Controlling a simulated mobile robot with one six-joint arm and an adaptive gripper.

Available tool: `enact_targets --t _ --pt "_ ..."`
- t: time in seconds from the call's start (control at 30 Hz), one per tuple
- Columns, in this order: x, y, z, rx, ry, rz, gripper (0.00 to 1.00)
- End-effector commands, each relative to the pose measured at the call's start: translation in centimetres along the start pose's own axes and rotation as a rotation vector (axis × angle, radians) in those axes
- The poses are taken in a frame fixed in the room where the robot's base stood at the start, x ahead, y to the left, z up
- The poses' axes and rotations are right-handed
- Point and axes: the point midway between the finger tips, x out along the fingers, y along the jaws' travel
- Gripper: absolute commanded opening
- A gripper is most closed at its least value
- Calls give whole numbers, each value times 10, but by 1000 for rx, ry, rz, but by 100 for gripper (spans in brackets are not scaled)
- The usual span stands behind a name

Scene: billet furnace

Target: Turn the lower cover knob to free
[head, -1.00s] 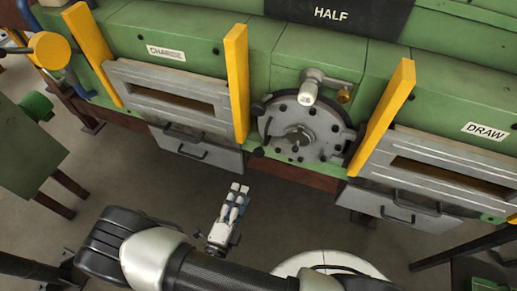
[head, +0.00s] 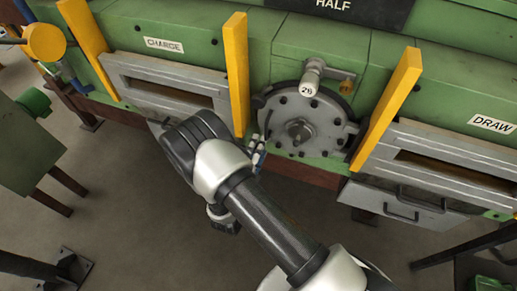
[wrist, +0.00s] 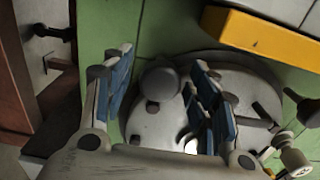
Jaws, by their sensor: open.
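The round grey cover (head: 320,112) is set in the green furnace front, with bolts around it and a hub in the middle. In the wrist view it (wrist: 258,85) fills the middle and right. The lower cover knob (wrist: 160,79), round and grey, stands at the cover's edge. It appears between the blue-padded fingers of my gripper (wrist: 162,95); I cannot tell whether they touch it. My gripper is open. In the head view my gripper (head: 259,152) is at the cover's lower left, and the knob cannot be made out behind it.
A yellow post (head: 236,75) stands left of the cover and another (head: 388,105) right of it. A white cylinder marked 26 (head: 309,84) sticks out above the hub. Slotted doors flank the cover, with a handled drawer (head: 405,204) at lower right.

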Motion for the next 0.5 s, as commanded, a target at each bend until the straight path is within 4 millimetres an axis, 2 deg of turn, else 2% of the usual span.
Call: enact_targets --t 0.33,0.5 --pt "4 0 0 -1 -1 0 54" --pt "4 0 0 -1 0 0 42"
